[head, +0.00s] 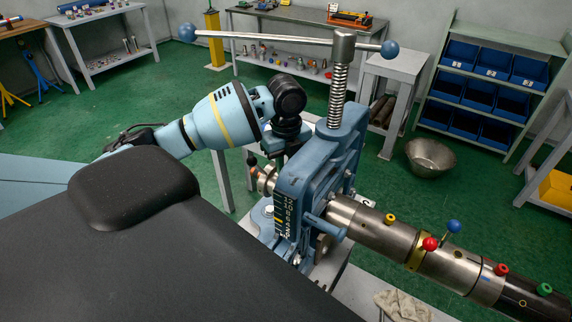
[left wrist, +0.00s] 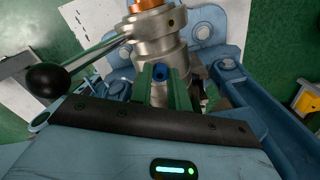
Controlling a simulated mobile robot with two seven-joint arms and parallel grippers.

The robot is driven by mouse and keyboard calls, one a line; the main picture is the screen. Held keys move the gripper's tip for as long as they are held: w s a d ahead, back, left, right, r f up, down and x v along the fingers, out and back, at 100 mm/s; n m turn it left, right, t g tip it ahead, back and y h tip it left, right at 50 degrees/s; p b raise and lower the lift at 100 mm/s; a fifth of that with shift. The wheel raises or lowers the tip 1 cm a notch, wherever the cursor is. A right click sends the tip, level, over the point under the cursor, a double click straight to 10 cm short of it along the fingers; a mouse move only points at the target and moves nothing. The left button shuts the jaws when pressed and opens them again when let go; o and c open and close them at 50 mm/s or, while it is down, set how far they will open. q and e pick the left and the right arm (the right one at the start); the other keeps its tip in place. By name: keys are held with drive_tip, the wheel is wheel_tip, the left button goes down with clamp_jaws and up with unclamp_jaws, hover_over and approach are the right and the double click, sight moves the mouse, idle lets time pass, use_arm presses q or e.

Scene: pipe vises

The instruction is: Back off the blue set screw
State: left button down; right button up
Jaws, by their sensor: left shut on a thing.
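The blue set screw (left wrist: 159,72) shows in the left wrist view as a small blue cap with a dark centre, low on a stepped steel collar (left wrist: 155,45). My left gripper (left wrist: 163,78) has its two green fingers on either side of it and is shut on it. In the head view my left arm comes in from the left and reaches behind the blue vise (head: 310,190); its fingertips and the set screw are hidden there. Part of the steel collar (head: 266,180) shows at the vise's left side. My right gripper is not in view.
A lever with a black ball (left wrist: 45,80) stands close left of the fingers. The vise's long crossbar (head: 275,38) ends in blue balls. A steel pipe (head: 370,230) with coloured knobs runs right from the vise. A cloth (head: 402,305) lies at the front; shelves stand behind.

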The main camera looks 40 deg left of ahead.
use_arm(q)
drive_tip(key=n, duration=0.4)
drive_tip(key=shift+n, duration=0.3)
drive_tip(key=n, duration=0.3)
drive_tip(key=shift+n, duration=0.4)
drive_tip(key=n, duration=0.7)
drive_tip(key=shift+f, duration=0.1)
drive_tip(key=n, duration=0.3)
drive_tip(key=shift+s+n, duration=0.1)
drive_tip(key=shift+n, duration=0.3)
drive_tip(key=n, duration=0.3)
drive_tip(key=shift+f+n, duration=0.1)
drive_tip(key=shift+n, duration=0.2)
drive_tip(key=n, duration=0.3)
drive_tip(key=shift+f+n, duration=0.15)
drive_tip(key=shift+n, duration=1.95)
drive_tip(key=shift+s, duration=0.1)
